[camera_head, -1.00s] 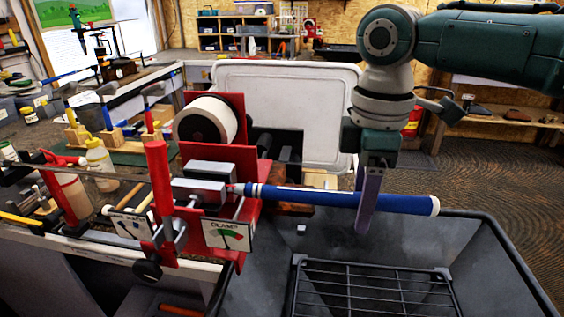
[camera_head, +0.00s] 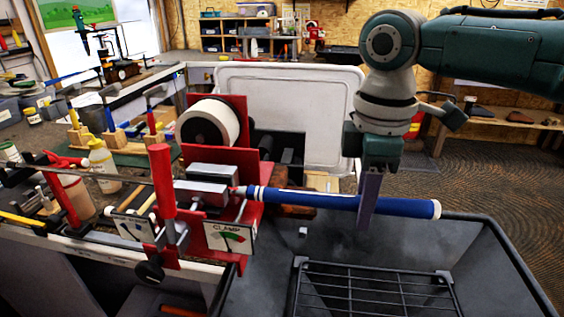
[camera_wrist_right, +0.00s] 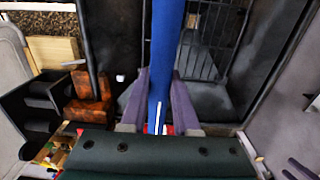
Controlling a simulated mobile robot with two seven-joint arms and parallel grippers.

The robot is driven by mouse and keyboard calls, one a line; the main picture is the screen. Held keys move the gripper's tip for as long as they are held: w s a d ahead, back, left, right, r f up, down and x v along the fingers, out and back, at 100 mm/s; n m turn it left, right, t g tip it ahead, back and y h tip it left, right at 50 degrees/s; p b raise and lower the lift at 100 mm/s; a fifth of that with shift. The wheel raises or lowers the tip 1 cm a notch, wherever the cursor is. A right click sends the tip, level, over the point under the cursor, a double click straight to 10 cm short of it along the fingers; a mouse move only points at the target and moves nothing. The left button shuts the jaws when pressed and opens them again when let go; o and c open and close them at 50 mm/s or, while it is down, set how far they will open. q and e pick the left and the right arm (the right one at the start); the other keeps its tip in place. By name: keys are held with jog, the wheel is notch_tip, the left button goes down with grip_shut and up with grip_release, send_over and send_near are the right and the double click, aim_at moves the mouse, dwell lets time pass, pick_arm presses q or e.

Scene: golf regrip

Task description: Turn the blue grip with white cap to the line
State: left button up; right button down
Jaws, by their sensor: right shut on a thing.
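The blue grip (camera_head: 320,200) with a white cap (camera_head: 436,209) at its right end lies nearly level. Its left end is on the club shaft that runs into the grey vise jaws (camera_head: 208,183). A thin white line runs along the upper side of the grip near the vise, and white marks also show on the grip in the right wrist view (camera_wrist_right: 159,118). My right gripper (camera_head: 368,206) comes from above and is shut around the grip, right of its middle. In the right wrist view its fingers (camera_wrist_right: 160,88) flank the grip. My left gripper is not in view.
A black tub (camera_head: 500,262) with a wire rack (camera_head: 375,290) is under the grip. The red clamp stand (camera_head: 245,165) carries a roll of tape (camera_head: 212,124) and a clamp gauge sign (camera_head: 228,238). Bottles and tools crowd the bench at left.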

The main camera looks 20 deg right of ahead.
jog(key=shift+r+t+p, duration=0.1)
jog(key=shift+t+p, duration=0.3)
jog(key=shift+p, duration=0.5)
jog(key=shift+t+h+p, duration=0.7)
jog(key=shift+t+p, duration=0.1)
jog(key=shift+p, duration=0.3)
jog(key=c, duration=0.6)
grip_release()
